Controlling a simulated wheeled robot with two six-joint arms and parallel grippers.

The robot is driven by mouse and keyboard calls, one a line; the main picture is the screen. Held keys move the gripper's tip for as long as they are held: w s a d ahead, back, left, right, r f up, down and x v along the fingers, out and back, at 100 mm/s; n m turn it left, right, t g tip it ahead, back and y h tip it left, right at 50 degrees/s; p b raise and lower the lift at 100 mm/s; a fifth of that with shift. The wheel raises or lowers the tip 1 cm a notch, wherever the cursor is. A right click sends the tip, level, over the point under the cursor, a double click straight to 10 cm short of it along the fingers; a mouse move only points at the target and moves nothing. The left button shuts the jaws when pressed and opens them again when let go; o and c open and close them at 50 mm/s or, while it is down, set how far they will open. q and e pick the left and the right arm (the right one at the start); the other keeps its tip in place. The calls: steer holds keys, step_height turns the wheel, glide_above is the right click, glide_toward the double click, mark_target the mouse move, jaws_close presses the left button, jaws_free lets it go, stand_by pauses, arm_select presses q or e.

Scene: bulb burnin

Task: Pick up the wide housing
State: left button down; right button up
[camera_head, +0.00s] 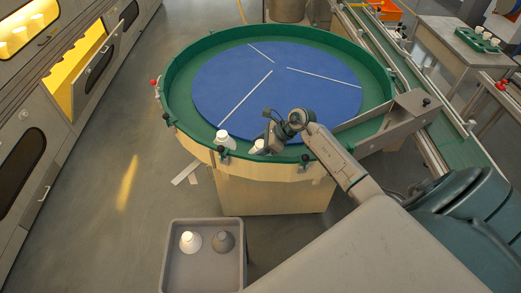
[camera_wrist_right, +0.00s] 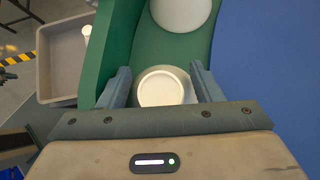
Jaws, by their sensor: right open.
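Two white housings stand on the green outer ring of the round table. One housing (camera_head: 257,147) is right at my right gripper (camera_head: 267,138); in the right wrist view its round rimmed top (camera_wrist_right: 162,87) lies between the two fingers (camera_wrist_right: 160,76). The fingers are open, one on each side, with no clear grip on it. The other housing (camera_head: 223,140) stands just to the left; in the right wrist view it is a larger pale disc (camera_wrist_right: 181,12), cut by the top edge. I cannot tell for sure which is the wide one. My left gripper is not in view.
The table has a raised green rim (camera_head: 172,113) and a blue disc (camera_head: 290,85) with white lines. A grey bin (camera_head: 167,255) below holds a white and a grey piece. A conveyor (camera_head: 440,128) runs at the right.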

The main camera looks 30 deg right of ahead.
steer(key=shift+s, duration=0.1)
steer(key=c, duration=1)
steer(key=shift+f, duration=0.1)
